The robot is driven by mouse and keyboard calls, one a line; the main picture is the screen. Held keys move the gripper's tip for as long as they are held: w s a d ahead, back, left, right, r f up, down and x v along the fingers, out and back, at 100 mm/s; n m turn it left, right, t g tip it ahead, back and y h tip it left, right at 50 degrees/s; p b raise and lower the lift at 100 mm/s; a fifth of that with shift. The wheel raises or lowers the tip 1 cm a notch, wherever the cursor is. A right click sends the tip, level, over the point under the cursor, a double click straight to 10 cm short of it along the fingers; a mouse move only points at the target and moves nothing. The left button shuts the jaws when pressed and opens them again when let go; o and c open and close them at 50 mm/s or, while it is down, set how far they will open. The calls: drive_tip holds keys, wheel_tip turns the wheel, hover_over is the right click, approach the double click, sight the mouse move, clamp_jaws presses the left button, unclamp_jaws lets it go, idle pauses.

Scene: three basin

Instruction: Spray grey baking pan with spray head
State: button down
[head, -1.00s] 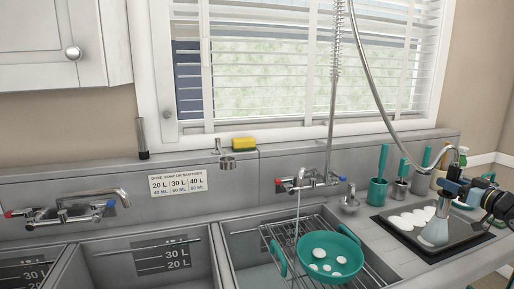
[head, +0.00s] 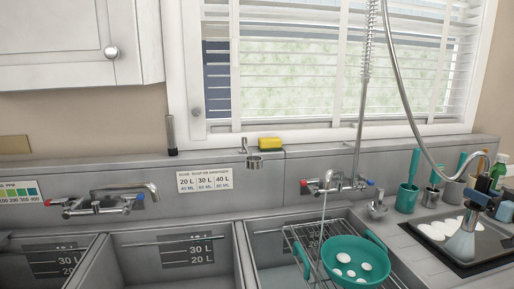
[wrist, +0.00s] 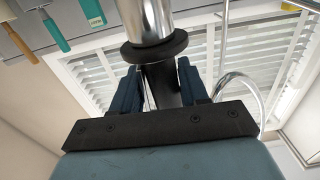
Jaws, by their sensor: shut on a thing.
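The grey baking pan (head: 490,246) lies on the counter at the right edge of the head view, with several white patches on it. The spray head (head: 478,198) is above the pan on its curved metal hose, tilted down. A pale cone of water (head: 461,243) comes from it and falls on the pan. My gripper (head: 503,210) is at the right edge of the head view, partly cut off. In the wrist view, its dark blue fingers are shut around the black neck of the spray head (wrist: 158,82).
Teal-handled brushes in holders (head: 408,197) and a green bottle (head: 497,172) stand behind the baking pan. A yellow sponge (head: 269,144) lies on the ledge.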

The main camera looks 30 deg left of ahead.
drive_tip(key=w+d, duration=0.4)
drive_tip(key=w, duration=0.6)
drive_tip(key=w+d, duration=0.4)
drive_tip(key=w, duration=0.7)
drive_tip(key=shift+w, duration=0.2)
idle(0.5)
drive_tip(key=shift+a, duration=0.1)
idle(0.6)
drive_tip(key=s+a, duration=0.4)
drive_tip(key=a, duration=0.1)
drive_tip(key=shift+s, duration=0.2)
idle(0.9)
drive_tip(key=s+a, duration=0.4)
drive_tip(key=a, duration=0.1)
drive_tip(key=shift+s, duration=0.2)
drive_tip(key=shift+a, duration=0.1)
idle(0.8)
drive_tip(key=s+a, duration=0.4)
drive_tip(key=a, duration=0.1)
drive_tip(key=shift+s, duration=0.2)
